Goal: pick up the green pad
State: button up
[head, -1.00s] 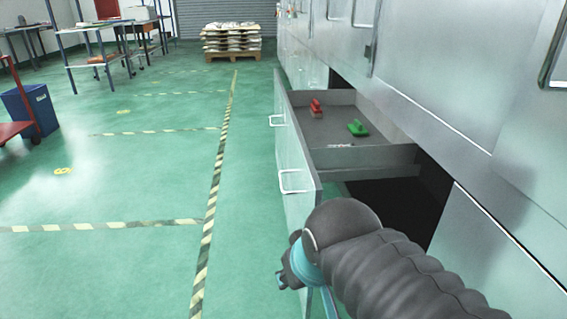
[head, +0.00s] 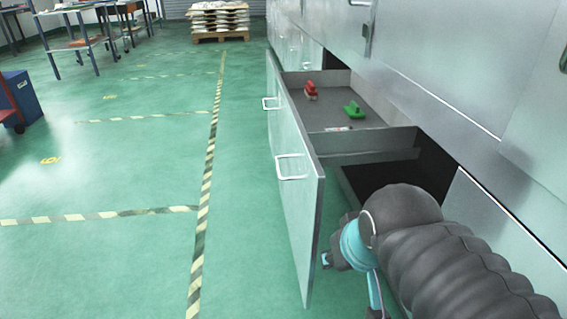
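The green pad (head: 354,109) lies on the floor of an open grey drawer (head: 370,141), toward its right side. It looks like a small green block with a raised grip. My arm reaches in from the lower right of the head view, outside the drawer and nearer to me than it. My gripper's fingers are not visible, so their state cannot be seen. Nothing hides the pad.
A red pad (head: 311,90) lies left of the green one, and a small pale item (head: 337,129) lies near the drawer's near wall. The drawer front (head: 295,185) with its handles stands out from the steel cabinets (head: 440,80).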

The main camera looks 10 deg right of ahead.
aim_at(353, 111)
jog(key=k, duration=1)
jog(key=u, duration=0.8)
jog(key=i, duration=1.2)
jog(key=u, duration=3.7)
jog(key=k, duration=0.55)
jog(key=u, duration=0.65)
